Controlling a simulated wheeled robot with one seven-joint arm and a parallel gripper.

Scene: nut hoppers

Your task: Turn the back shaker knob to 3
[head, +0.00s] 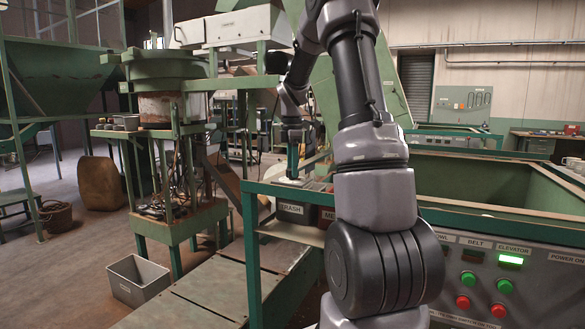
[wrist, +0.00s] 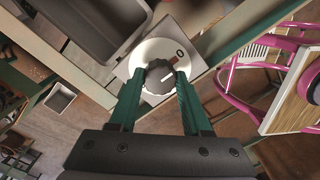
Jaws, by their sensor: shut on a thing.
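The shaker knob (wrist: 157,72) is a dark ribbed knob on a round white dial (wrist: 146,54) in the wrist view. A red mark and a printed 0 (wrist: 179,54) show on its plate at the upper right. A pale pointer line on the knob slants to the upper right; the number it meets is not readable. My gripper (wrist: 159,83) has its two green fingers on either side of the knob, shut on it. In the head view my gripper (head: 293,165) points down at the pale dial (head: 289,181) on the green frame; the knob is hidden there.
A control panel (head: 515,285) with green and red buttons is at the lower right. A grey crate (head: 139,281) lies on the floor. Pink metal chair-like tubing (wrist: 250,72) is at the right in the wrist view.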

